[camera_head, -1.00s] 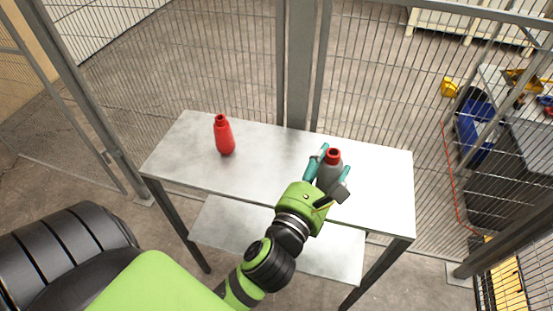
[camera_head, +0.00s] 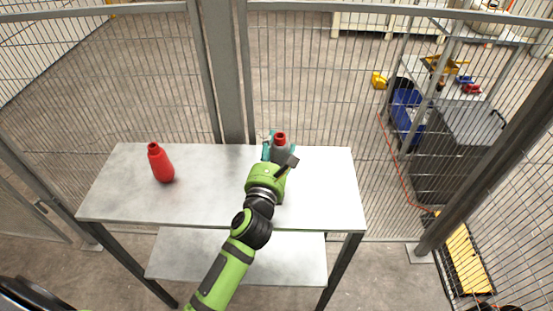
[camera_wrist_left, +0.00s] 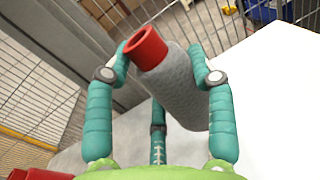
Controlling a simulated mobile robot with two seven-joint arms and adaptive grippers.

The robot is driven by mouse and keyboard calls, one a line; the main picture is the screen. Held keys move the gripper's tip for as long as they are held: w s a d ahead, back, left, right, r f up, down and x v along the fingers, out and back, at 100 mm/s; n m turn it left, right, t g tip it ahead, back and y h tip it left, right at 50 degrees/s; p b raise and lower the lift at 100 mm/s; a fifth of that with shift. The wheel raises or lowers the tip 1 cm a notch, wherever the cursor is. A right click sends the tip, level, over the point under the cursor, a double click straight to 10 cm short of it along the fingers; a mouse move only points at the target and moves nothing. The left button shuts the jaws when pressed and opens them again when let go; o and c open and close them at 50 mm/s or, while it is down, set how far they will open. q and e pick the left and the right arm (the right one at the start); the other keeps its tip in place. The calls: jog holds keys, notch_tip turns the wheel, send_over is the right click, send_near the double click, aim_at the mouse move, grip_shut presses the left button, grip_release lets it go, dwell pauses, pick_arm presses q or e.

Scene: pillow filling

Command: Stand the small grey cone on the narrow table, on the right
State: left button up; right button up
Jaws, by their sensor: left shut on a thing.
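The small grey cone (camera_wrist_left: 176,85) has a red collar at its top. My left gripper (camera_wrist_left: 160,75) is shut on it, with teal fingers on both sides of the grey body. In the head view the cone (camera_head: 281,149) is over the back of the narrow table (camera_head: 325,190), right of the middle. The left gripper (camera_head: 279,152) hides its lower part there, so I cannot tell whether it touches the top. In the left wrist view the cone looks tilted. My right gripper is not in view.
A red bottle-shaped cone (camera_head: 160,162) stands on the left part of the table. The tabletop to the right of my gripper is clear. A mesh fence with a grey post (camera_head: 229,80) rises behind the table. A lower shelf (camera_head: 200,255) sits beneath.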

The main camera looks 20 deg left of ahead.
aim_at(277, 159)
pick_arm(q)
notch_tip(277, 159, down, 3)
jog(key=shift+d+f+b, duration=0.1)
jog(key=shift+f+b, duration=0.1)
jog(key=shift+b, duration=0.2)
jog(key=shift+f, duration=0.15)
jog(key=o, duration=1.3)
jog(key=shift+r, duration=0.2)
jog(key=s, duration=0.3)
jog(key=s+b, duration=0.1)
jog(key=s, duration=0.3)
jog(key=s+d+b, duration=0.1)
jog(key=s, duration=0.3)
jog(key=shift+s+f, duration=0.2)
jog(key=shift+f, duration=0.05)
jog(key=shift+s+r, duration=0.1)
jog(key=shift+s, duration=0.25)
